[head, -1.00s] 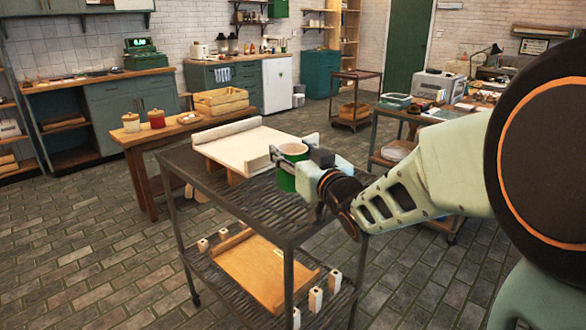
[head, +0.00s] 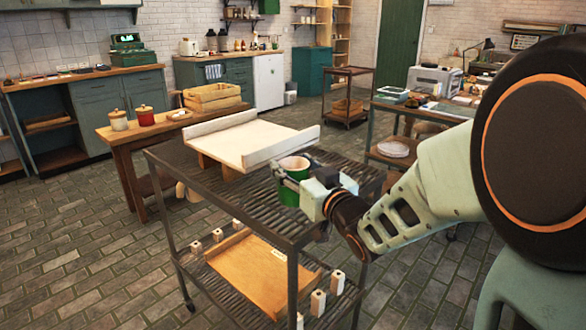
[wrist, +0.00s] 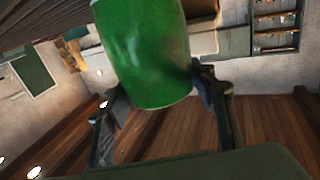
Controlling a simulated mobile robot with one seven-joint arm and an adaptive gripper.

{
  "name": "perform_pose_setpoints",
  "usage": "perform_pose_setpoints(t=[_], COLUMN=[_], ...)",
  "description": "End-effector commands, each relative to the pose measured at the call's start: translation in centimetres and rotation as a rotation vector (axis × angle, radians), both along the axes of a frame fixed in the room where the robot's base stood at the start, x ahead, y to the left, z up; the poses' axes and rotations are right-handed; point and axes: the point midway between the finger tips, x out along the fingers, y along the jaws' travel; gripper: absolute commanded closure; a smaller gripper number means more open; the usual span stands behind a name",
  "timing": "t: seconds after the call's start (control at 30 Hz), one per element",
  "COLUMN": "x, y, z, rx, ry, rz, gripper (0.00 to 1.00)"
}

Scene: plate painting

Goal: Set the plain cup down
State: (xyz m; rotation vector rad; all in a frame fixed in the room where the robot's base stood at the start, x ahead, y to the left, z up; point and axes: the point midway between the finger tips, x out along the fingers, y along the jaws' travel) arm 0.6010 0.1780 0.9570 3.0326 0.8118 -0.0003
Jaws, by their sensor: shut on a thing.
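The plain cup (head: 291,192) is green outside with a pale inside. It is upright at the right end of the cart's dark slatted top shelf (head: 235,205), just in front of the white-sided tray (head: 250,142). In the head view I cannot tell whether its base touches the shelf. My gripper (head: 289,179) reaches in from the right and is shut on the cup's sides. In the wrist view the cup (wrist: 150,50) fills the space between the two dark fingers, and one end of it is cut off by the frame.
The tray stands close behind the cup. Bare slats lie to the cup's left. A wooden board (head: 258,272) and several small pale blocks are on the lower shelf. A wooden table (head: 150,127) with canisters and a crate stands behind, and a desk stands to the right.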

Motion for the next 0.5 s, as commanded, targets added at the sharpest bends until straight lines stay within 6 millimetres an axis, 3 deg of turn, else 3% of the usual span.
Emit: perform_pose_setpoints(t=[0.23, 0.27, 0.4, 0.5], x=[0.03, 0.02, 0.02, 0.02], y=[-0.02, -0.01, -0.01, -0.01], z=[-0.16, -0.25, -0.14, -0.14], rx=[0.001, 0.0, 0.0, 0.0], ry=[-0.003, 0.0, 0.0, 0.0], rz=[-0.001, -0.001, -0.001, -0.001], gripper=[0.97, 0.48, 0.32, 0.31])
